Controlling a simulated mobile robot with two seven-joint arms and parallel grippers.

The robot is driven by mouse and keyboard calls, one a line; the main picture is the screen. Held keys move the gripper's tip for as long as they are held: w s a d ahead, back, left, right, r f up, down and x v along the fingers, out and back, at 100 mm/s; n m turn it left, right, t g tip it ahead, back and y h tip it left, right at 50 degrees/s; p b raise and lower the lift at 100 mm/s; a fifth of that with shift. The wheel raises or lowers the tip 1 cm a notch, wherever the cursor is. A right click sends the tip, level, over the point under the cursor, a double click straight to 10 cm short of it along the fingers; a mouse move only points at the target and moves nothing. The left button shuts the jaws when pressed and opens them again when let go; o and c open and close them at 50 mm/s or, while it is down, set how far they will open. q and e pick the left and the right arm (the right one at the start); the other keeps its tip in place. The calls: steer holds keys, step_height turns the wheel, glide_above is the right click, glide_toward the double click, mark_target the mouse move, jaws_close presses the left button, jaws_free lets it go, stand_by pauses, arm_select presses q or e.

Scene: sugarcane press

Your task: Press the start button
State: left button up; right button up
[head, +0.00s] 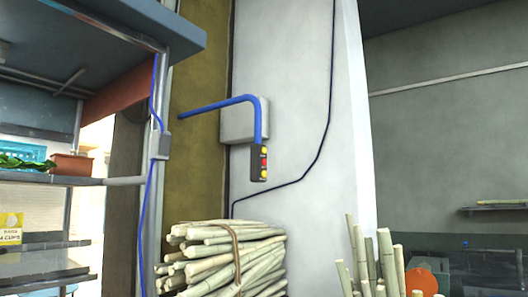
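A small dark control box (259,163) hangs at the lower end of a bent blue pipe (255,104), in front of the pale pillar in the head view. It carries a vertical row of small round buttons: a yellow one at the top, a red one (263,162) in the middle and a yellow one near the bottom. Any lettering beside them is too small to read, so I cannot tell which is the start button. Neither of my grippers shows in the head view.
A tied bundle of cane (225,262) is stacked below the box. Loose upright canes (372,262) stand to the right. A metal shelf frame (40,180) with a plant pot (72,164) fills the left side. A grey box (243,120) is fixed to the pillar (300,80).

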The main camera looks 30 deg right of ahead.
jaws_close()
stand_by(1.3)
